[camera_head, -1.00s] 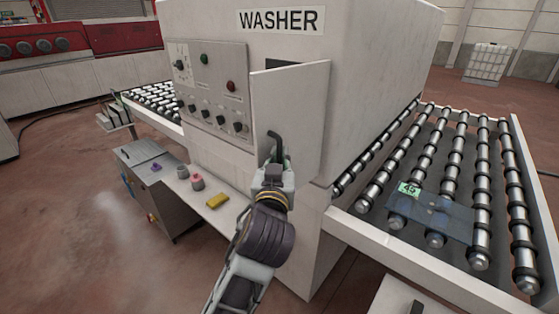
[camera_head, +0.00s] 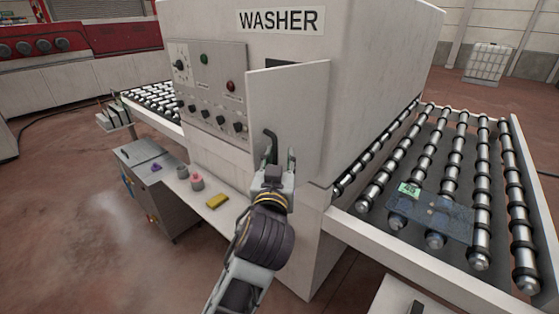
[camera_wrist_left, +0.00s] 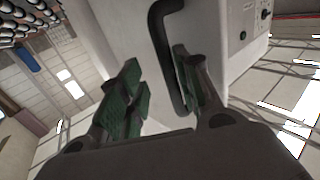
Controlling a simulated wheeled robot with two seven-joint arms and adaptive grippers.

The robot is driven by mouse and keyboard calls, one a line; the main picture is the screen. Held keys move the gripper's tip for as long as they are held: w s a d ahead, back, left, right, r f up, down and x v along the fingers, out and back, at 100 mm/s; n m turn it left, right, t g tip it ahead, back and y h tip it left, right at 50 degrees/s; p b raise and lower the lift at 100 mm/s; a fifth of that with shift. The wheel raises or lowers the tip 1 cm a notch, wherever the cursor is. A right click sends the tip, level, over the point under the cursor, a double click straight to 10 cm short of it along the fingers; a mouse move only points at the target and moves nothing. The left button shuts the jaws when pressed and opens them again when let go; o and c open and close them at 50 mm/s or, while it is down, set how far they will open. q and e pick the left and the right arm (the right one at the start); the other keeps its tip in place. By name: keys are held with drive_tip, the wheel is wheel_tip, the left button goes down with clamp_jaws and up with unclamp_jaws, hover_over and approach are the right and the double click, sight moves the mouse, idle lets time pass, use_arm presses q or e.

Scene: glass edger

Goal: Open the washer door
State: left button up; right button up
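The washer door (camera_head: 288,105) is a flat white panel on the front of the white washer (camera_head: 385,50). It stands ajar, with a dark gap above its top edge. Its dark bar handle (camera_head: 269,146) is near the lower left of the panel. My left gripper (camera_head: 278,158) is at the handle with its fingers spread. In the left wrist view, the black handle (camera_wrist_left: 162,45) runs down between the green-padded fingers of the left gripper (camera_wrist_left: 160,88), close to the right-hand finger, and neither finger is seen clamping it. My right gripper is out of view.
A control panel (camera_head: 211,90) with knobs and buttons is left of the door. Below it, a ledge holds a yellow sponge (camera_head: 217,201) and small pots. A roller conveyor (camera_head: 372,183) with a glass pane (camera_head: 437,217) lies to the right. Open floor is at lower left.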

use_arm(q)
drive_tip(key=s+a, duration=0.1)
drive_tip(key=s, duration=0.6)
idle(0.3)
